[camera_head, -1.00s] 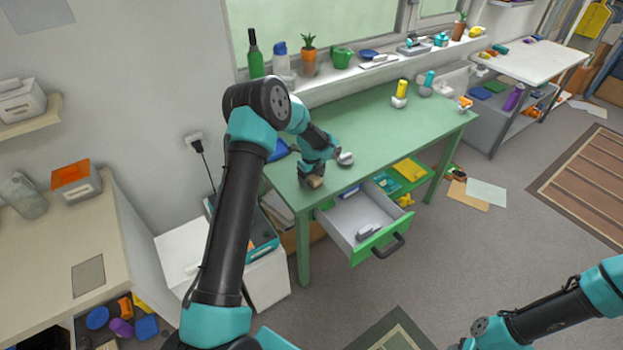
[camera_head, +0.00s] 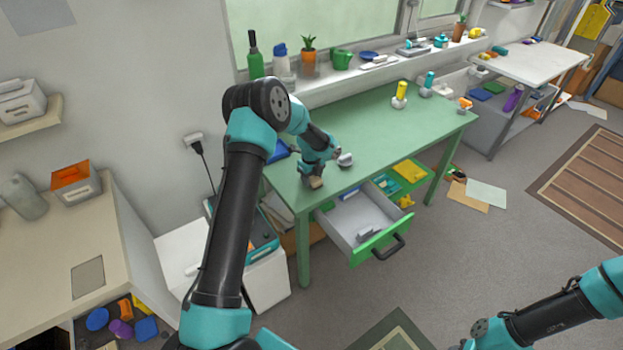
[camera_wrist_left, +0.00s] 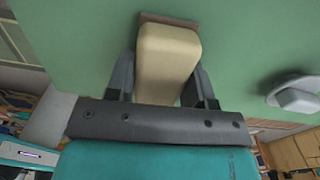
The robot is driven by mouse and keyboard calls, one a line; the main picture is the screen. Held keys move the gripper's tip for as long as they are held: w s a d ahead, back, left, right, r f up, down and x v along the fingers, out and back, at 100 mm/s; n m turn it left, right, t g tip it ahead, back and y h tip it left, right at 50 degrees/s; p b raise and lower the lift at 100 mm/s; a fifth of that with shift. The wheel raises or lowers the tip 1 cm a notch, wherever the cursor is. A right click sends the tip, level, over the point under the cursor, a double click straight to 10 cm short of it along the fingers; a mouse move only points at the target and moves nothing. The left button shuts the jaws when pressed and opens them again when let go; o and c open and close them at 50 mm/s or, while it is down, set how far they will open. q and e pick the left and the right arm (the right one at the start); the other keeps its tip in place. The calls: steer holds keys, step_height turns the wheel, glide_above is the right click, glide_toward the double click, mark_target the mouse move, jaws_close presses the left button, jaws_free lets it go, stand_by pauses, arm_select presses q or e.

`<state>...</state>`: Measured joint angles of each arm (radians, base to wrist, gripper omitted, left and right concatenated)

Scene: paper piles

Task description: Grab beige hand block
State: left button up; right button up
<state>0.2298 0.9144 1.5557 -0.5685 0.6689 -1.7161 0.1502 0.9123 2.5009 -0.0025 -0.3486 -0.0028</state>
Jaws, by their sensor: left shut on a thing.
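The beige hand block (camera_wrist_left: 167,60) is between the two fingers of my left gripper (camera_wrist_left: 163,78) in the left wrist view. The fingers are shut on its sides. In the head view the block (camera_head: 316,182) shows small under my left gripper (camera_head: 312,177), at the left front part of the green table (camera_head: 380,130). I cannot tell whether the block touches the table top. My right arm shows at the lower right of the head view, but its gripper is out of view.
A grey-white round object (camera_head: 345,160) sits just right of the left gripper. An open drawer (camera_head: 362,222) juts out from the table front. The middle of the table top is clear. A yellow-topped item (camera_head: 400,95) stands toward the back.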

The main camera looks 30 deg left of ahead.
arm_select(q)
step_height(320, 180, up, 4)
steer(key=shift+f, duration=0.2)
steer(key=s+d+r, duration=0.1)
steer(key=s+d, duration=0.7)
steer(key=s, duration=0.5)
steer(key=shift+s+d, duration=0.2)
steer(key=shift+s, duration=0.1)
steer(key=shift+r, duration=0.1)
